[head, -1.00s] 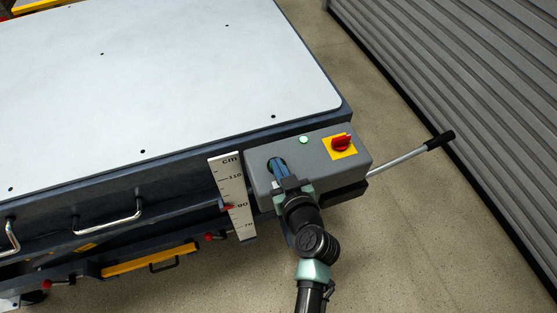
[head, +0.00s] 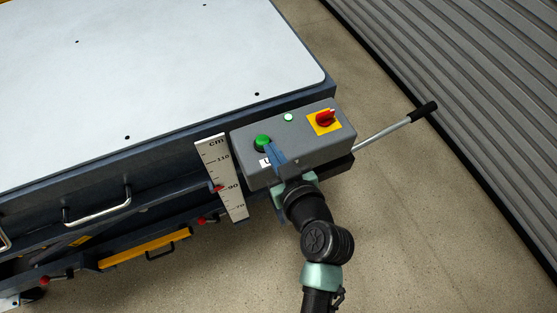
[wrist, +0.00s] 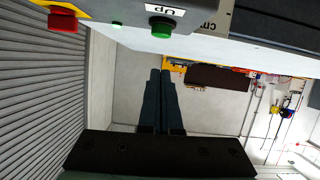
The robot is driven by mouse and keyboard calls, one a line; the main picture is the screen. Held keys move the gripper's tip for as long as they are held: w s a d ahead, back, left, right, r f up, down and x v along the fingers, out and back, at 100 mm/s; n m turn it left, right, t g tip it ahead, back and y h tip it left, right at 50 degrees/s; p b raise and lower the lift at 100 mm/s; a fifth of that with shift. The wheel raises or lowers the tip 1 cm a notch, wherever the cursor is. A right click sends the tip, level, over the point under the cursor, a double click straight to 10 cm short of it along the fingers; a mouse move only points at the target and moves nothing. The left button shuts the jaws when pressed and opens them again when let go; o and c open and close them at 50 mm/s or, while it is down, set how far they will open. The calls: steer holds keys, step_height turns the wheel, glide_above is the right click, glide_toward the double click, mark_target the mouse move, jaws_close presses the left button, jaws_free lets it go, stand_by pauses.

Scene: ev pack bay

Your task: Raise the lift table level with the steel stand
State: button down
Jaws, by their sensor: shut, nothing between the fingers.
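The lift table (head: 170,85) has a flat white top and fills the left of the head view. The grey control box (head: 312,148) at its corner carries a green button (head: 262,142), which in the wrist view (wrist: 162,28) sits beside an "UP" label (wrist: 165,10). A height scale (head: 222,170) in cm has its red pointer (head: 217,188) near 90. My gripper (head: 271,152) is shut and empty, its fingertips close by the button; in the wrist view its fingers (wrist: 161,75) appear clear of it. I cannot make out the steel stand.
A lever with a black grip (head: 423,111) sticks out to the right. Open floor (head: 430,210) lies between the table and a grey shutter (head: 470,80).

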steer(key=shift+v, duration=1.45)
steer(key=w+a+r+t+h, duration=0.1)
steer(key=w+r+t, duration=0.25)
steer(key=r, duration=1.15)
steer(key=w+r+t+h, duration=0.1)
steer(key=w+r+t, duration=0.25)
steer(key=r, duration=1.25)
steer(key=s+a+r+m+t+h, duration=0.1)
steer(key=s+r+m+t, duration=0.1)
steer(key=s+r, duration=0.4)
steer(key=s+a+r+m+t+h, duration=0.1)
steer(key=s+r+t, duration=0.4)
steer(key=r, duration=1.2)
steer(key=shift+s+m, duration=0.5)
steer(key=shift+s, duration=0.15)
